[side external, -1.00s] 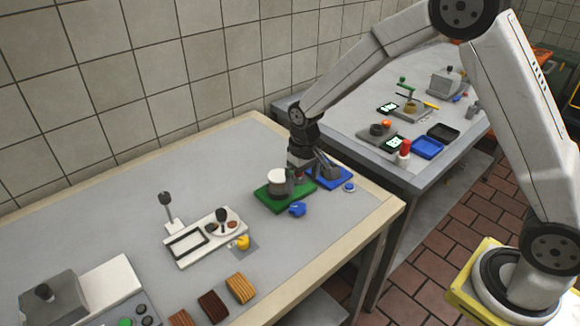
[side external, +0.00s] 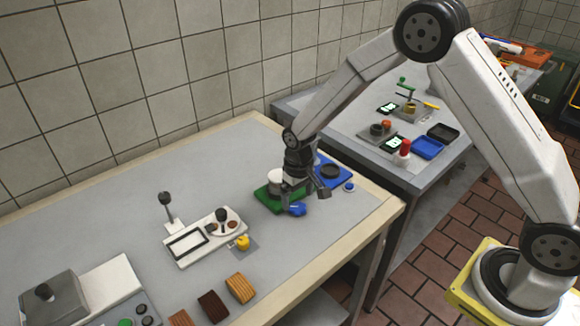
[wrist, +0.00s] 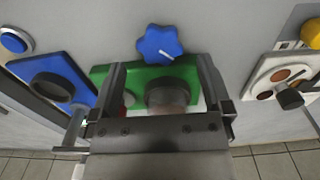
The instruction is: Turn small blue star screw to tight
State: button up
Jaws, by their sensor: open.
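The small blue star screw (side external: 297,209) sits at the front edge of the green base (side external: 268,203). In the wrist view the blue star screw (wrist: 160,44) shows a white mark line on its face, and it lies just beyond my fingertips at the edge of the green base (wrist: 100,72). My gripper (side external: 306,195) is open and empty, pointing down above the green base, close to the star screw. In the wrist view my gripper (wrist: 165,75) has its two fingers spread, with a dark round part of the green fixture between them. I cannot tell whether a finger touches the screw.
A white cylinder (side external: 279,182) stands on the green base beside my gripper. A blue base with a dark ring (side external: 330,171) and a blue button (side external: 349,188) are to the right. A white tray (side external: 186,261) and a yellow knob (side external: 243,242) are left.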

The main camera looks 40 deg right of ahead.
aim_at(298, 210)
jog(key=shift+f, duration=1.35)
jog(key=c, duration=1.2)
jog(key=shift+m, duration=2.3)
jog(key=o, duration=1.2)
